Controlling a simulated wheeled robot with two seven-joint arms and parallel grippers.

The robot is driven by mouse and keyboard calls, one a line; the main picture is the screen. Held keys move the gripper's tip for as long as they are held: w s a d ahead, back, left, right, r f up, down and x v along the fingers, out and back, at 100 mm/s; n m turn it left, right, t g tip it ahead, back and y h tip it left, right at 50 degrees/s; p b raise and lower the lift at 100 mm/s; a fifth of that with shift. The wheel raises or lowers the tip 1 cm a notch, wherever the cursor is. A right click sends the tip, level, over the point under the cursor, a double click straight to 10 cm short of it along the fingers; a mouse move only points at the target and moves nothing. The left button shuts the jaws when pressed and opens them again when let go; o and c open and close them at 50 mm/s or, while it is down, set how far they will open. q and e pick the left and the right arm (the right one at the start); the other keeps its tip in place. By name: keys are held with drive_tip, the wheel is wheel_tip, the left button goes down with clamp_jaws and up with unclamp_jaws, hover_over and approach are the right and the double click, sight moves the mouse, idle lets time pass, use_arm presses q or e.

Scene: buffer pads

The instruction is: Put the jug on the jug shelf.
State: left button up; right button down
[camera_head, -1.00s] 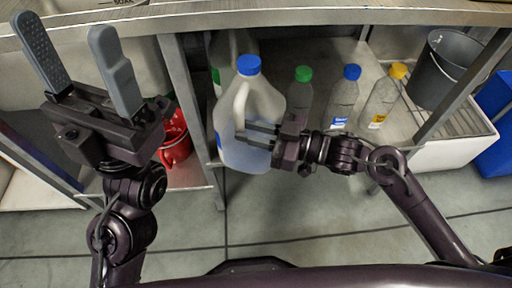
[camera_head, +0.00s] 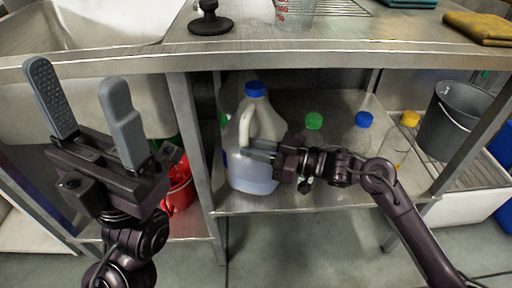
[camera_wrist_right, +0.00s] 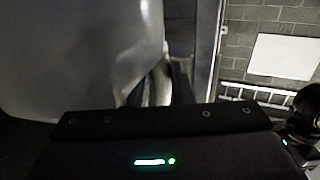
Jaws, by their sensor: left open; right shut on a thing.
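The jug (camera_head: 262,172) is translucent white with a blue cap and stands upright at the left end of the lower shelf (camera_head: 290,199), behind its front edge. Whether its base rests on the shelf is unclear. My right gripper (camera_head: 260,151) is shut on the jug's handle. In the right wrist view the jug (camera_wrist_right: 70,50) fills the left side, with the fingers (camera_wrist_right: 165,85) at its handle. My left gripper (camera_head: 88,100) is open and empty, fingers up, to the left in front of the counter.
Behind the jug is another pale container, mostly hidden. A grey bucket (camera_head: 450,122) is farther right. A metal post (camera_head: 192,140) and the counter edge (camera_head: 300,50) frame the shelf.

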drive_tip(key=shift+w+f, duration=0.1)
drive_tip(key=shift+f, duration=0.25)
drive_tip(key=shift+r, duration=0.1)
drive_tip(key=c, duration=1.6)
unclamp_jaws()
drive_tip(key=shift+f, duration=0.4)
drive_tip(key=o, duration=0.3)
drive_tip(key=shift+r, duration=0.1)
